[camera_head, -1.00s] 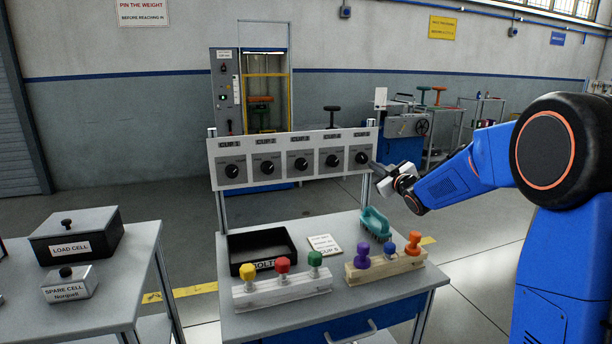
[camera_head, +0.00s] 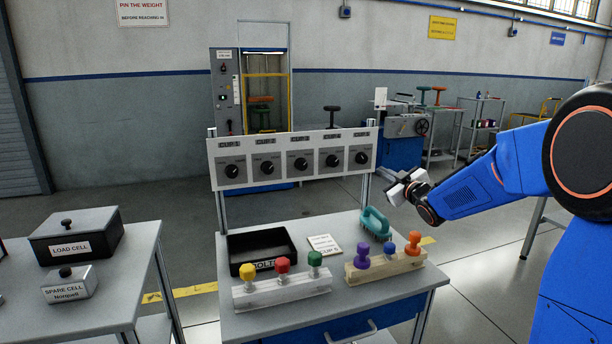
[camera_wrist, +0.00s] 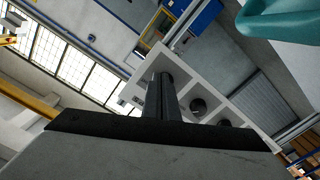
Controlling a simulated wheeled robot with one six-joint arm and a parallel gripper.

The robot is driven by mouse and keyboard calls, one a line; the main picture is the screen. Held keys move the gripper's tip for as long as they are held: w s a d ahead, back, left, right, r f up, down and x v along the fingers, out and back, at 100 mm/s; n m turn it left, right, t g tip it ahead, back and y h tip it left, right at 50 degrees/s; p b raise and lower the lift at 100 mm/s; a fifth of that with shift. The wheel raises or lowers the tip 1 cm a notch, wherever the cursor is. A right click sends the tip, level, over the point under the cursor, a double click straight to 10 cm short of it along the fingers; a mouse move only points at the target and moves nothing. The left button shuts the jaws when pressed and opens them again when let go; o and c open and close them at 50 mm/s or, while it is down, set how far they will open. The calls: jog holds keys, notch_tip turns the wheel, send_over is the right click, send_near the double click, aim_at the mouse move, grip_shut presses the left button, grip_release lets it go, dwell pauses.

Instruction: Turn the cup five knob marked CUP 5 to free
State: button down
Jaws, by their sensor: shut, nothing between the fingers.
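The white panel (camera_head: 295,183) carries a row of round black knobs on grey plates. The knob at its right end (camera_head: 362,158) sits under a label that is too small to read surely; by its place in the row it is the CUP 5 knob. Its pointer is too small to read. My gripper (camera_head: 379,172) is shut and empty, a little right of and below that knob, apart from it. In the wrist view my dark fingers (camera_wrist: 160,97) cover part of the panel (camera_wrist: 185,88), and two knobs show to their right.
The table below holds a black bolts tray (camera_head: 262,250), a white block with yellow, red and green knobs (camera_head: 283,290), a wooden block with purple, blue and orange knobs (camera_head: 385,268), a card (camera_head: 324,244) and a teal handled object (camera_head: 375,223). Floor right of the table is clear.

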jog(key=shift+w+a+f, duration=0.1)
jog(key=shift+w+a, duration=0.5)
jog(key=shift+w, duration=0.25)
jog(key=shift+w+a+f, duration=0.15)
jog(key=shift+w+a, duration=0.4)
jog(key=shift+w, duration=0.35)
jog(key=shift+w+a+f, duration=0.1)
jog(key=shift+w+a, duration=0.5)
jog(key=shift+w, duration=0.25)
jog(key=shift+a+r, duration=0.1)
jog(key=shift+r, duration=0.05)
jog(key=shift+r, duration=0.1)
jog(key=shift+d, duration=0.2)
jog(key=shift+w+d+f, duration=0.1)
jog(key=shift+f, duration=0.25)
jog(key=v, duration=0.6)
